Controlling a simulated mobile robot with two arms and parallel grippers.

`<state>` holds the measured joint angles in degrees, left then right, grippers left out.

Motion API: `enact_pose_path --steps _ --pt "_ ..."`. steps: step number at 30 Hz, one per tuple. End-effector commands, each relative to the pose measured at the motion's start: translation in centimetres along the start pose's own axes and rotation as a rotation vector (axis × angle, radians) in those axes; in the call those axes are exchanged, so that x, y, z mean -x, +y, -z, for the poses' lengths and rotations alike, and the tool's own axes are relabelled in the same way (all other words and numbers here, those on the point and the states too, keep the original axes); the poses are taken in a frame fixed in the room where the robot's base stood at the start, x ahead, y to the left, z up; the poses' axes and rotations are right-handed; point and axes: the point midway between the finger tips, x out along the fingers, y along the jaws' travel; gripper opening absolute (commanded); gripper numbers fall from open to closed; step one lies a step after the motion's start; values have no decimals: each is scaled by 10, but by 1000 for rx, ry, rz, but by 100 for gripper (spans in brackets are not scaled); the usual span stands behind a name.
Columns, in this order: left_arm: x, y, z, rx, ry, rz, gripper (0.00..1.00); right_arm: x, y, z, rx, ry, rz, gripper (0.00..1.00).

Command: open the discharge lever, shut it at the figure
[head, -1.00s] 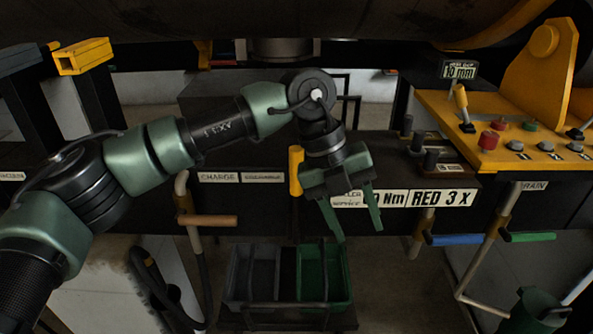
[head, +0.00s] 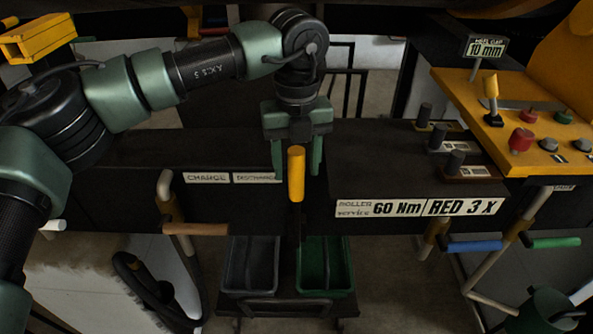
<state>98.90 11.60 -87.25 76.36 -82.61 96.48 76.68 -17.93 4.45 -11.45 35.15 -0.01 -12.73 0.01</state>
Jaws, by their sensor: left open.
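The discharge lever has an upright yellow handle (head: 296,174) on the dark front panel, just right of the "DISCHARGE" label (head: 256,178). My left gripper (head: 297,168) is open, its fingers pointing down. One finger shows on each side of the yellow handle, with a gap to each. The handle hides the space between the fingers; I cannot tell whether anything touches. A sign reading "60 Nm" and "RED 3 x" (head: 420,208) is on the panel to the right. A small plate reads "10 mm" (head: 486,47). My right gripper is not in view.
A grey bin (head: 231,290) and a green bin (head: 350,285) stand below the panel. A yellow control console (head: 493,130) with knobs is at the right. Brown (head: 196,229), blue (head: 474,246) and green (head: 556,242) handles jut out low along the front.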

Motion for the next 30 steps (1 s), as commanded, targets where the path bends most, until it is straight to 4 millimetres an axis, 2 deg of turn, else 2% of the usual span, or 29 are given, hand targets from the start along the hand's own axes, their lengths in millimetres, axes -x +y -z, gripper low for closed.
enact_pose_path --steps 1,5,9,12,17,18,23,24,30 --pt "-6 1 1 -1 4 -2 50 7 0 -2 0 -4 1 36" --pt "-24 0 0 0 3 -1 50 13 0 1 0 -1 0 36" --pt "-35 0 1 0 2 1 50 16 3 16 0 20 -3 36" --pt "-38 0 0 -1 0 1 50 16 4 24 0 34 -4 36" --pt "-38 0 0 -1 0 1 50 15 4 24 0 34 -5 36" --pt "-38 0 0 -1 0 1 48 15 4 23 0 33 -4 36" --pt "-38 0 0 -1 1 1 3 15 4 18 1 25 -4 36" --pt "-38 0 0 -1 1 1 0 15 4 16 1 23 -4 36" --pt "-38 0 0 -1 1 1 0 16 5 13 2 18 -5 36"
